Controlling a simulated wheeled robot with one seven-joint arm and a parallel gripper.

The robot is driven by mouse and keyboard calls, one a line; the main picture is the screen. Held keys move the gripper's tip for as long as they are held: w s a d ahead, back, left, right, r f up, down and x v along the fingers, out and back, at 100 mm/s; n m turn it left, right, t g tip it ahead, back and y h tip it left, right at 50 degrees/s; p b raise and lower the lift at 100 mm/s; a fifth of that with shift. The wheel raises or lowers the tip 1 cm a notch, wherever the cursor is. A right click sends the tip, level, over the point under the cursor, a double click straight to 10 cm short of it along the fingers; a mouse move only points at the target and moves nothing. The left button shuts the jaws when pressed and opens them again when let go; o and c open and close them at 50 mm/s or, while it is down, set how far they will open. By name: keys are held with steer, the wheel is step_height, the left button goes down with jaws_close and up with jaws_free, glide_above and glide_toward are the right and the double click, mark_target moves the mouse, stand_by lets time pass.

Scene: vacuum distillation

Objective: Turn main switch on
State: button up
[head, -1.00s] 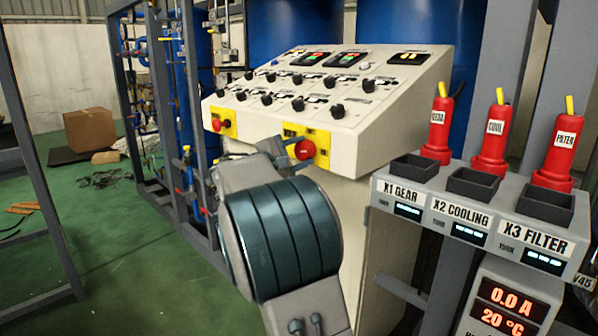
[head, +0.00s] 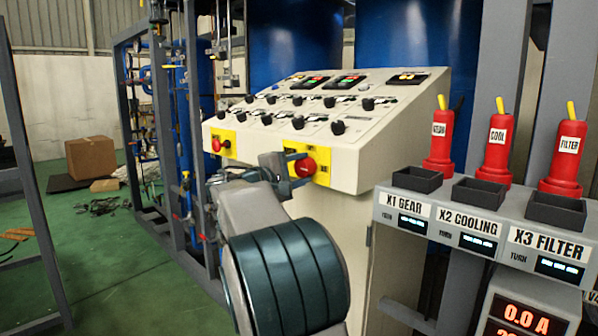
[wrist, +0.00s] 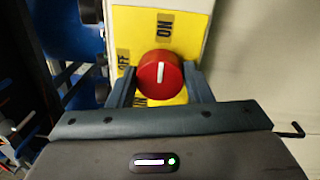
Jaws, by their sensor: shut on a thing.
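A red round knob (head: 305,167) sits on a yellow plate (head: 322,176) on the front of the cream control panel. In the wrist view the knob (wrist: 160,74) has a white line that stands nearly upright, in line with the ON label (wrist: 164,27) above it. The OFF label (wrist: 123,62) is to its left. My gripper (head: 288,169) is at the knob. In the wrist view its fingers (wrist: 160,85) lie on the left and right sides of the knob and are shut on it. Part of the lower lettering on the plate is hidden by my gripper.
A second red knob (head: 217,144) on a yellow plate is farther left. Rows of black knobs (head: 298,122) cover the sloped panel top. Red plugs (head: 497,143) and black sockets (head: 478,191) stand on a grey shelf at right. Green floor is open at left.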

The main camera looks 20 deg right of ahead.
steer(key=o, duration=1)
steer(key=v, duration=1.4)
steer(key=shift+d+f+p, duration=0.1)
steer(key=shift+f+p, duration=0.1)
steer(key=shift+p, duration=0.2)
steer(key=s+d+f+m+g+y+p, duration=0.1)
steer(key=s+d+f+g+y+p, duration=0.1)
steer(key=s+y+p, duration=0.4)
steer(key=s+d+f+g+y+p, duration=0.1)
steer(key=s+d+f+y+p, duration=0.2)
steer(key=s, duration=0.4)
steer(key=s+a+m+y+p, duration=0.1)
steer(key=s+a+y+p, duration=0.1)
steer(key=s+a+p, duration=0.1)
steer(key=s+a+m+y+p, duration=0.2)
steer(key=s+a+y+p, duration=0.1)
steer(key=s, duration=0.4)
steer(key=s+a+f+m+y+p, duration=0.1)
steer(key=s+a+m+y+p, duration=0.1)
steer(key=s+a+y+p, duration=0.1)
steer(key=shift+s+a+f+p, duration=0.1)
steer(key=shift+s+a+p, duration=0.25)
steer(key=shift+s+p, duration=0.35)
steer(key=shift+s+a+p, duration=0.35)
steer(key=shift+s+p, duration=0.25)
steer(key=shift+s, duration=0.15)
